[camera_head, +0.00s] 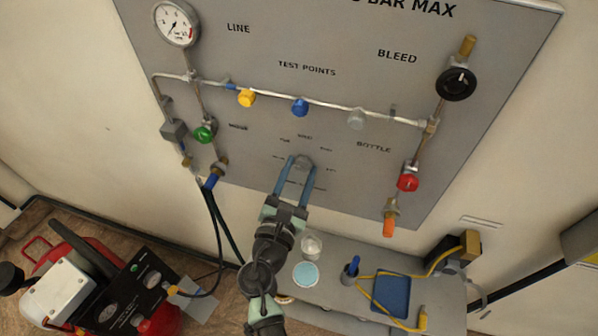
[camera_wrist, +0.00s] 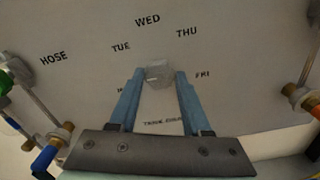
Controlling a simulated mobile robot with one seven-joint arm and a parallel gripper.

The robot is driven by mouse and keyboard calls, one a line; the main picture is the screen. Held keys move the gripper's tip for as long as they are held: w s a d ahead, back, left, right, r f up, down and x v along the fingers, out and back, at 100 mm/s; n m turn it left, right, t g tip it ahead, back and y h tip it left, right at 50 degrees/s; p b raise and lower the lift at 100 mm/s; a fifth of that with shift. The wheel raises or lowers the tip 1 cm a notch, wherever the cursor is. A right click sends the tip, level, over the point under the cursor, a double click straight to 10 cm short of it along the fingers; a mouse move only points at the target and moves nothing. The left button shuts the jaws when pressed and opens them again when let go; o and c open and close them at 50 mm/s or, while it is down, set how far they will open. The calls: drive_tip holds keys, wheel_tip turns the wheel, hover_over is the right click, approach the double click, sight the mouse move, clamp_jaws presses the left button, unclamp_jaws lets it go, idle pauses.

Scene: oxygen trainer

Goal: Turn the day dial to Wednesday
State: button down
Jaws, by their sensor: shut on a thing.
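The day dial (camera_head: 303,161) is a small grey knob low on the grey panel (camera_head: 345,195), and it shows large in the wrist view (camera_wrist: 158,75). My gripper (camera_head: 302,164) has its two blue fingers on either side of the knob, shut on it, also in the wrist view (camera_wrist: 160,73). Around the dial the wrist view shows TUE, WED (camera_wrist: 147,20) straight above the knob, THU and FRI. A label at the left is partly hidden by a finger. I cannot make out a pointer mark on the knob, so its setting is unclear.
A green knob (camera_head: 204,134) and blue-tipped fitting stand left of the dial; a red knob (camera_head: 408,182) and orange-tipped fitting stand right. A pipe with yellow, blue and grey caps runs above. Below is a shelf (camera_head: 335,308) with a jar, blue disc and blue tray (camera_head: 391,296).

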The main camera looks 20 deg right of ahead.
drive_tip(key=m+b, duration=0.3)
drive_tip(key=shift+f+m, duration=0.25)
drive_tip(key=shift+m, duration=0.05)
drive_tip(key=m+b, duration=0.9)
drive_tip(key=m, duration=0.1)
drive_tip(key=shift+r+m+b, duration=0.15)
drive_tip(key=shift+m+b, duration=1.5)
drive_tip(key=shift+m, duration=0.15)
drive_tip(key=shift+c, duration=1.8)
unclamp_jaws()
drive_tip(key=shift+r, duration=0.1)
